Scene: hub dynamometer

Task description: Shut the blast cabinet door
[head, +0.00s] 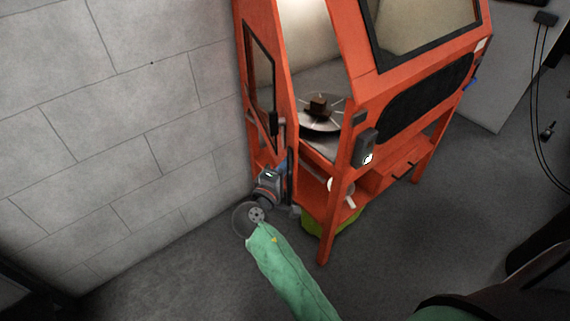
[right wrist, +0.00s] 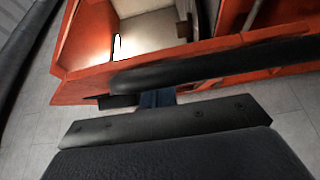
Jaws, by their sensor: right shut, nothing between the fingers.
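The orange blast cabinet (head: 352,100) stands against the grey block wall in the head view. Its side door (head: 285,70), an orange panel with a dark-framed window, stands open at the left. A dark handle (head: 274,124) is on the door's lower part. Through the opening I see a round turntable (head: 318,122) with a brown block (head: 319,105) on it. My right gripper (head: 284,168) is shut and empty, close to the door's lower end; I cannot tell whether it touches. The right wrist view shows orange cabinet parts (right wrist: 75,90) and the lit interior close beyond the gripper. My left gripper is out of view.
A dark latch box (head: 366,148) is on the cabinet's front corner post. A green-yellow bin (head: 338,222) sits under the cabinet. The block wall (head: 120,120) is close on the left. Grey floor (head: 200,275) is clear in front. Cables hang at the far right.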

